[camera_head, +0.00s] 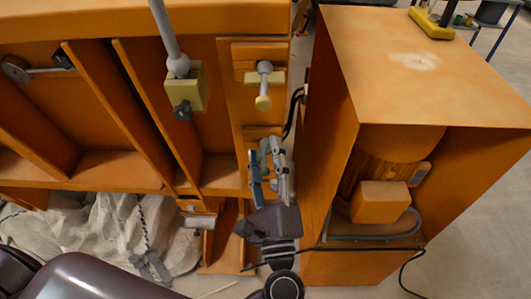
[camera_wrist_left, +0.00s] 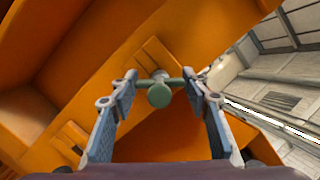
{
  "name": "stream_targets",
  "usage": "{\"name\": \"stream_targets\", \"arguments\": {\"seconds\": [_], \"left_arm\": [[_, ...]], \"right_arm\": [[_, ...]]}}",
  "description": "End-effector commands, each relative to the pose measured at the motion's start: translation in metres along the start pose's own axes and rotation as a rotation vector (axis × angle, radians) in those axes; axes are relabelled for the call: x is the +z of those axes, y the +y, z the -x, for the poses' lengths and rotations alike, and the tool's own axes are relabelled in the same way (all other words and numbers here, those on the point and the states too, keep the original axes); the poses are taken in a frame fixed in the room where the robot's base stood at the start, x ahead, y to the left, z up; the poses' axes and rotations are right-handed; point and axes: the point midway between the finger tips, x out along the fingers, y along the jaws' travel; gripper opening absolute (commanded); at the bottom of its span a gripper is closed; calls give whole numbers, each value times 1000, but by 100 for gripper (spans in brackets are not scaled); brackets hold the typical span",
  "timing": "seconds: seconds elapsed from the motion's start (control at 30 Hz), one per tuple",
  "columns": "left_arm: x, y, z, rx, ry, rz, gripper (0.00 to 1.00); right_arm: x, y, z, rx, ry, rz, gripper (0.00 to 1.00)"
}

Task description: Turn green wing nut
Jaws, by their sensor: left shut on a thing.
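The green wing nut (camera_wrist_left: 159,96) shows in the left wrist view, with a round green end facing the camera and a wing out to each side. It sits in front of the orange frame. My left gripper (camera_wrist_left: 160,80) is shut on it, with one fingertip at each wing end. In the head view my left gripper (camera_head: 265,150) is right of centre, low against the orange frame (camera_head: 225,110). My right gripper is not in view.
A pale yellow knob on a grey rod (camera_head: 263,102) sticks out just above my left gripper. A yellow block (camera_head: 187,88) on a grey rod hangs to its left. A large orange cabinet (camera_head: 420,60) stands close on the right, past a narrow gap. A crumpled pale sheet (camera_head: 100,230) lies below left.

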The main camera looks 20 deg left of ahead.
Motion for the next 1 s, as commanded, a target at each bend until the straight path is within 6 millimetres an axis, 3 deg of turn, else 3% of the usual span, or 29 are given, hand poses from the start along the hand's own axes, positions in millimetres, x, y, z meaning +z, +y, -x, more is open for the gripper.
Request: {"name": "stream_targets", "arguments": {"seconds": [0.6,1.0], "left_arm": [[4,-3,-2,-108,-8,-545,19],[4,-3,-2,-144,-10,-736,19]], "right_arm": [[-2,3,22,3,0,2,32],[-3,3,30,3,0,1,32]]}}
